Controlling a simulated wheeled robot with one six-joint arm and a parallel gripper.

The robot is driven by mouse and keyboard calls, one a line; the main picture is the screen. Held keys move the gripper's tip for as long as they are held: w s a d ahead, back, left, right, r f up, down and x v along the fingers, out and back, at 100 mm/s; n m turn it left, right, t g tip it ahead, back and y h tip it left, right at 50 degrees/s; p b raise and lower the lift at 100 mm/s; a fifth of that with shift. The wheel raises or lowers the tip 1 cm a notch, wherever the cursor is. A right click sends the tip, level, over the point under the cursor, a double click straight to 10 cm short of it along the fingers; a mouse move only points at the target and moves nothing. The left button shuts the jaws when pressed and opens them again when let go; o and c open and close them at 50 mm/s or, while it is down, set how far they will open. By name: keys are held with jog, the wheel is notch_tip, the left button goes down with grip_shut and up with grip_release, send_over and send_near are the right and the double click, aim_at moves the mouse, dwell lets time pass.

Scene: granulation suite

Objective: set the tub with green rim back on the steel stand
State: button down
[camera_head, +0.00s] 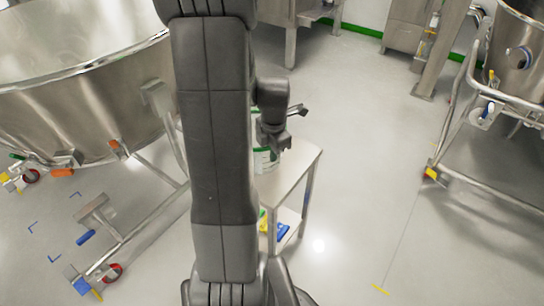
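A white tub with green on it (265,162) shows in the head view just right of my arm, which hides its left part. My gripper (283,137) is at the tub's upper right side and covers part of its rim. I cannot tell whether the fingers are open or closed on the tub. The steel stand (298,172) has a flat light top and square legs. The tub appears over this top, its lower edge near the surface. I cannot tell whether it rests there or hangs slightly above.
Blue and yellow items (275,228) lie low within the stand. A large steel bowl (85,95) on a wheeled frame fills the left. Another wheeled steel vessel (510,75) stands at right. The floor (365,165) between stand and right vessel is clear.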

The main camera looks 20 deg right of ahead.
jog(key=shift+f, duration=0.55)
jog(key=shift+f, duration=0.2)
jog(key=c, duration=1.7)
grip_release()
jog(key=shift+r, duration=0.1)
jog(key=r, duration=0.4)
jog(key=r+p, duration=0.1)
jog(key=r, duration=0.3)
jog(key=r+p, duration=0.1)
jog(key=r, duration=0.3)
jog(key=shift+s+d+r, duration=0.1)
jog(key=shift+s, duration=0.15)
